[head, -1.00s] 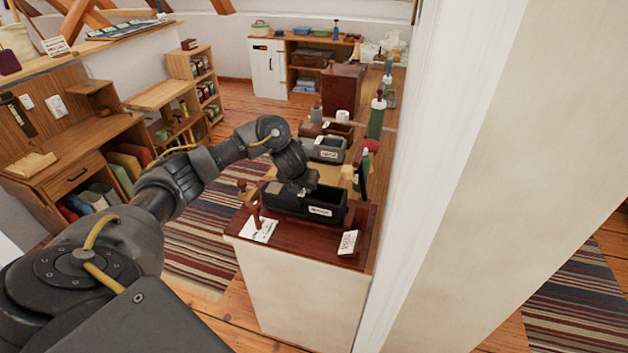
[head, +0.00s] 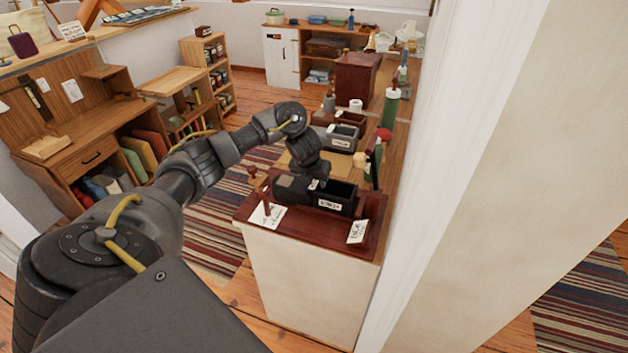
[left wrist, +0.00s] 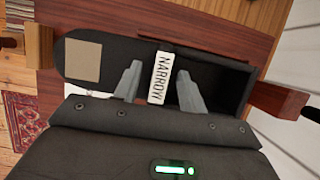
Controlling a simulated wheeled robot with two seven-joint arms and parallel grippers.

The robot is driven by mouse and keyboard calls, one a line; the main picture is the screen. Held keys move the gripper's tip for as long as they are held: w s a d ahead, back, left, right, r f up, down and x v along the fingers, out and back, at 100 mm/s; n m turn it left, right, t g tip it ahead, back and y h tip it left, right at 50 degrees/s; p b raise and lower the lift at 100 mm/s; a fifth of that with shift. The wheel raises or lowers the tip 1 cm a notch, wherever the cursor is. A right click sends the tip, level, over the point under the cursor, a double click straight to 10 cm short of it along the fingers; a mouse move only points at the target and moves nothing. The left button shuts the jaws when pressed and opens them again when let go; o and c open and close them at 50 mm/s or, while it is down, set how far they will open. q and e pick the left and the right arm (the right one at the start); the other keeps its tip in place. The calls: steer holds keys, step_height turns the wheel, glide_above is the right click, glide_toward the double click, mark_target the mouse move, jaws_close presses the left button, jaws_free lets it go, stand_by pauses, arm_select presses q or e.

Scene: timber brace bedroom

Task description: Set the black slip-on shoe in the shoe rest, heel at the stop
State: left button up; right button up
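The black slip-on shoe (head: 292,190) lies over a dark red wooden stand (head: 300,227) on the near end of the counter. In the left wrist view the shoe (left wrist: 112,50) has its rounded end with a beige patch at left and its hollow opening at right. A white NARROW label (left wrist: 161,78) sits mid-shoe. My left gripper (left wrist: 158,82) is over the shoe with its two fingers apart, one on each side of the label. In the head view the left gripper (head: 315,182) largely hides its own fingers. My right gripper is out of view.
A reddish block (left wrist: 277,100) stands close to the shoe's open end, and a tan block (left wrist: 39,46) near the rounded end. White cards (head: 357,232) lie at the front. A grey labelled box (head: 341,138) and green bottle (head: 391,106) stand behind. A white post (head: 450,150) rises at right.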

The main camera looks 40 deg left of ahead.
arm_select(q)
steer(key=shift+r, duration=0.1)
steer(key=shift+r, duration=0.35)
steer(key=p+v, duration=0.5)
steer(key=v, duration=0.6)
steer(key=shift+s+p, duration=0.2)
steer(key=shift+p, duration=0.1)
steer(key=shift+d, duration=0.1)
